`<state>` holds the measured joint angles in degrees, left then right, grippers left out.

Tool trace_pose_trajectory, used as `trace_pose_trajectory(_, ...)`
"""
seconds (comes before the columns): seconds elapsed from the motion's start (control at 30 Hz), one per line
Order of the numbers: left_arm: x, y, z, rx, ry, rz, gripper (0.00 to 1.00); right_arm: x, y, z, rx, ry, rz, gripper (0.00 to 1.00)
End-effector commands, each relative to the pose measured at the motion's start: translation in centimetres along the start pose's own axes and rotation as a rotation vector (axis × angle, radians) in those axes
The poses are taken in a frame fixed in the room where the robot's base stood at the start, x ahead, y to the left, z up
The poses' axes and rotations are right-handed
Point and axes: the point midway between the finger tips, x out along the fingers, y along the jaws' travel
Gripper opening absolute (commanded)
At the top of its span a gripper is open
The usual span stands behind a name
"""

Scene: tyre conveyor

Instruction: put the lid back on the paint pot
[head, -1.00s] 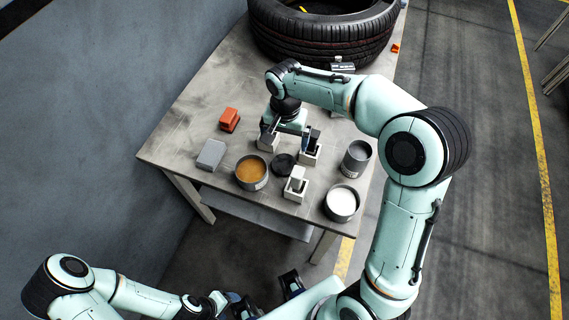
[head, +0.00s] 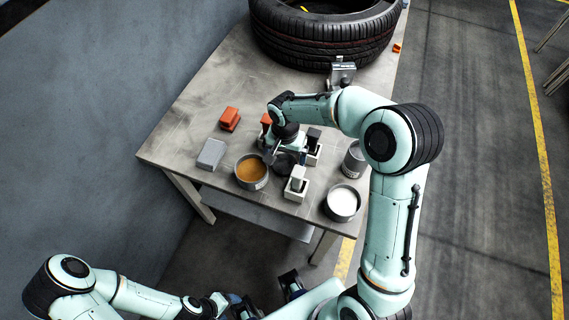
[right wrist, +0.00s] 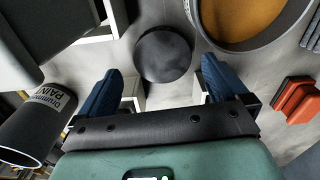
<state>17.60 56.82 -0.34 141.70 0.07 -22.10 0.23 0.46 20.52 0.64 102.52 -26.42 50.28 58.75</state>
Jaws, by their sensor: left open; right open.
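A dark round lid (head: 284,161) lies flat on the table; the right wrist view shows it (right wrist: 163,53) ahead of and between my fingers, not gripped. My right gripper (head: 288,153) is open just above the table at the lid; its blue fingers (right wrist: 160,85) are apart and empty. An open pot of amber contents (head: 251,172) stands just left of the lid. A pot of white contents (head: 342,203) stands at the front right. A grey can (head: 355,160), marked PAINT in the wrist view (right wrist: 35,125), stands behind it. My left gripper (head: 262,296) is open, low in front of the table.
A white holder with a grey block (head: 296,186) stands in front of the lid, another (head: 313,150) behind right. A grey block (head: 211,153) and an orange-red block (head: 229,119) lie left. A large tyre (head: 325,35) fills the back. The table's left rear is clear.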

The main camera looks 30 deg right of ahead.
Motion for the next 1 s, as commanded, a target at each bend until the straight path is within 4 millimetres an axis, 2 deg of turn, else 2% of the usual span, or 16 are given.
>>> trace_pose_trajectory(0.1,-0.1,0.0,0.0,0.0,0.0,0.0,0.68,2.0,-0.2,0.0,0.0,-0.002,0.002,1.0)
trace_pose_trajectory(0.23,0.0,0.0,0.0,0.0,0.0,0.0,0.68,3.4,-0.2,0.0,-0.001,-0.001,0.001,1.0)
trace_pose_trajectory(0.63,0.0,0.0,0.0,0.0,0.0,0.0,0.68,3.6,-0.2,0.0,0.0,0.0,0.0,1.0)
trace_pose_trajectory(0.77,0.0,0.0,0.0,0.0,0.0,0.0,0.68,3.6,-0.2,0.0,0.0,0.0,0.0,0.58)
trace_pose_trajectory(0.8,0.0,0.0,0.0,0.0,0.0,0.0,0.68,3.6,-0.2,0.0,0.0,0.0,0.0,0.51)
trace_pose_trajectory(0.83,0.0,0.0,0.0,0.0,0.0,0.0,0.68,3.6,-0.2,0.0,0.0,0.0,0.0,0.51)
trace_pose_trajectory(0.87,0.0,0.0,0.0,0.0,0.0,0.0,0.68,3.6,-0.2,0.0,0.0,0.0,0.0,0.47)
trace_pose_trajectory(1.0,0.0,0.0,0.0,0.0,0.0,0.0,0.68,3.6,-0.2,0.0,0.0,0.001,0.0,0.47)
